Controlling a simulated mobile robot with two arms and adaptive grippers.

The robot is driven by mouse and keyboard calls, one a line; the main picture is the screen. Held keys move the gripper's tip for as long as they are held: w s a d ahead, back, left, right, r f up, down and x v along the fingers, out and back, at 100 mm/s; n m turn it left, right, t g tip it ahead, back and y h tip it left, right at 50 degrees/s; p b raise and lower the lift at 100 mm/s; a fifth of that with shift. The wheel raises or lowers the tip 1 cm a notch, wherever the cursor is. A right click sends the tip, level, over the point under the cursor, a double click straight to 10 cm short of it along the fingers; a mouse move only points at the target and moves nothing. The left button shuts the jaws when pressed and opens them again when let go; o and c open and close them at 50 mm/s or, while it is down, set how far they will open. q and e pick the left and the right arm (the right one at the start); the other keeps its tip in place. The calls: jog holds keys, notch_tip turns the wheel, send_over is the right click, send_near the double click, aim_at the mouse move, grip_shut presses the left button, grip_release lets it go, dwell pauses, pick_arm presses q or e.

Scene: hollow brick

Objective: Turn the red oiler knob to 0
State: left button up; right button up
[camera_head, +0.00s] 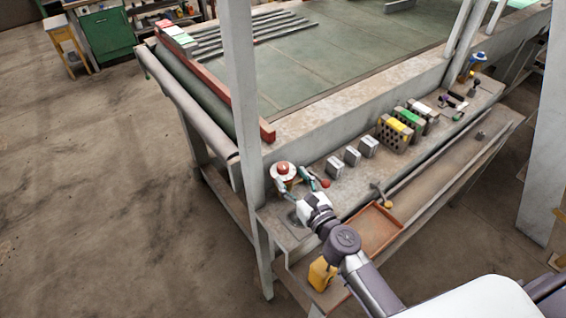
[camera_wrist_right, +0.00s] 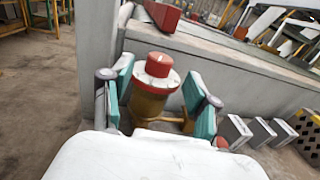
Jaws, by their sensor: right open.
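The red oiler knob (camera_head: 283,168) sits on top of an oiler at the left end of the workbench's narrow shelf. In the right wrist view the knob (camera_wrist_right: 160,63) is a red cap on a white ring, above a brass-coloured body (camera_wrist_right: 148,103). No dial numbers can be read. My right gripper (camera_head: 297,181) is open beside the oiler. In the wrist view its two teal-padded fingers (camera_wrist_right: 162,95) stand left and right of the oiler, with gaps to the knob. My left gripper is not in view.
Grey blocks (camera_head: 351,155) and hollow bricks (camera_head: 394,131) stand along the shelf to the right. A reddish tray (camera_head: 401,234) and a yellow container (camera_head: 321,274) lie lower down in front. A grey post (camera_head: 240,90) rises just left of the oiler.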

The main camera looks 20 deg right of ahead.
aim_at(286, 171)
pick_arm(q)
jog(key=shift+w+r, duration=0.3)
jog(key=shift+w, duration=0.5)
pick_arm(e)
jog(key=shift+w+a, duration=0.25)
jog(key=shift+w, duration=1.05)
jog(key=shift+w+a, duration=0.25)
jog(key=shift+w, duration=1.05)
jog(key=shift+s, duration=0.1)
grip_shut()
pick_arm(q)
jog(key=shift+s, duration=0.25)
